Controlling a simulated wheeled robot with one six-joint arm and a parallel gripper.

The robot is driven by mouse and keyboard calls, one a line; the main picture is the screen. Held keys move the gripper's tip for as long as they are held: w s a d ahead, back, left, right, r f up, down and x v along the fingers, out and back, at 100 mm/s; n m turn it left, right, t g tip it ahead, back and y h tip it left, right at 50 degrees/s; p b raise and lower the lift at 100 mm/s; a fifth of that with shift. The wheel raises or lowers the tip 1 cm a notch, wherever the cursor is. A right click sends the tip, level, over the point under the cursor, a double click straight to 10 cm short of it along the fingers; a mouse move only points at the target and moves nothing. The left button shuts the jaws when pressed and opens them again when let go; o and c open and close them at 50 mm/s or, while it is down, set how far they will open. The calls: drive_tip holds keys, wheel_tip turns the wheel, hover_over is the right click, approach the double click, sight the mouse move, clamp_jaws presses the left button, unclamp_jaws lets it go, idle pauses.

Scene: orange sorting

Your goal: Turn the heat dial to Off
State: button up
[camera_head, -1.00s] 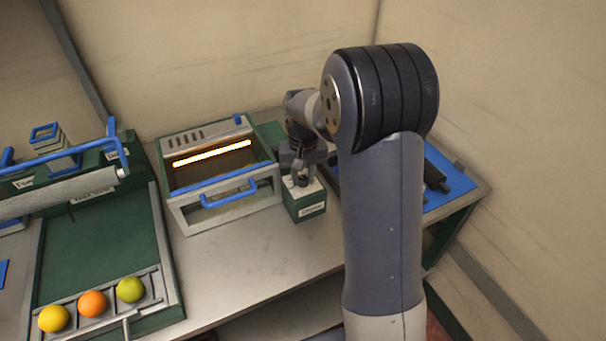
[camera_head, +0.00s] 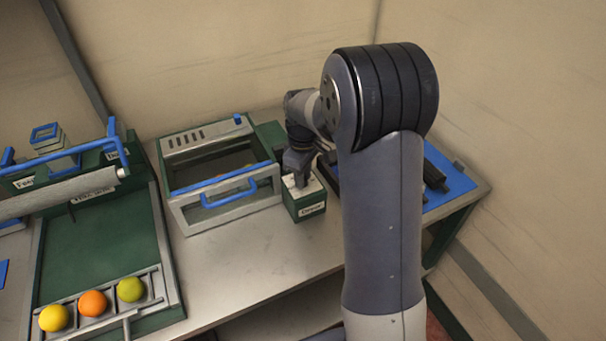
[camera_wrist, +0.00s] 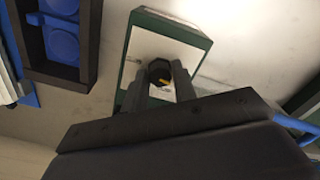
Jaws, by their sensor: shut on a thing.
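The heat dial (camera_wrist: 160,72) is a small dark knob with a yellow mark, on the pale top of a green control box (camera_wrist: 128,70). In the head view the box (camera_head: 306,212) stands at the right front of the heater (camera_head: 228,203), with a white label on its front. My gripper (camera_wrist: 160,85) points down and is shut on the dial, one finger on each side. In the head view my gripper (camera_head: 301,181) covers the dial. The heater's inside is dark, with no glowing bar. The dial's setting marks cannot be read.
A blue tray (camera_head: 455,190) with dark parts lies right of my arm. At the left is a green sorting board (camera_head: 95,245) with a yellow (camera_head: 54,318), an orange (camera_head: 93,303) and a yellow-green fruit (camera_head: 131,289). The counter front (camera_head: 225,285) is clear.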

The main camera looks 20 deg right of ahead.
drive_tip(key=shift+n, duration=0.9)
drive_tip(key=o, duration=1)
wheel_tip(320, 180, up, 11)
drive_tip(key=shift+f, duration=0.1)
drive_tip(key=shift+f, duration=0.1)
wheel_tip(320, 180, down, 10)
drive_tip(key=shift+f, duration=0.3)
